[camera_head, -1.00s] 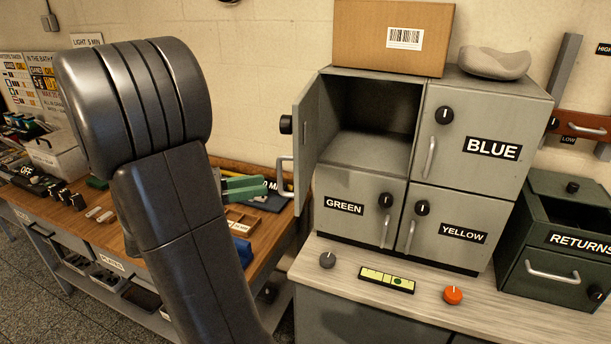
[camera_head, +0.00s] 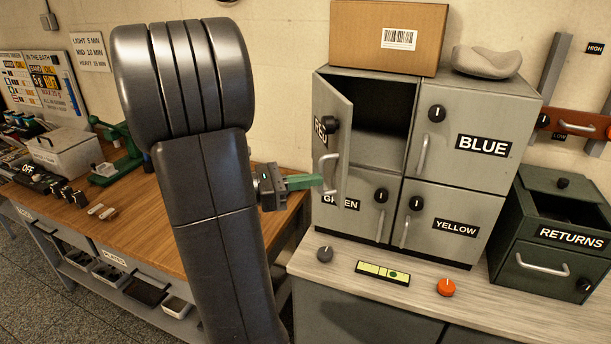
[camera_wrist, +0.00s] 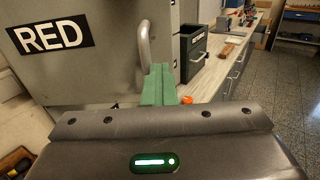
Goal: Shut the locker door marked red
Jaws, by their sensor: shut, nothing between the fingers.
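The red locker door (camera_head: 330,155) is at the upper left of the grey locker block and stands partly open, swung outward. Its RED label is partly seen in the head view and shows clearly on the door (camera_wrist: 90,70) in the wrist view. It has a black knob and a pale bar handle (camera_head: 328,172). My gripper (camera_head: 318,181) is shut and empty, its green fingers at the lower end of the handle. In the wrist view the fingertips (camera_wrist: 159,72) are just below the handle (camera_wrist: 145,45); I cannot tell whether they touch it.
The blue (camera_head: 470,130), green (camera_head: 355,212) and yellow (camera_head: 450,222) doors are closed. A cardboard box (camera_head: 360,35) and a grey lump (camera_head: 487,61) sit on top. A dark green returns box (camera_head: 520,270) stands at the right. An orange knob (camera_head: 446,287) is on the counter.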

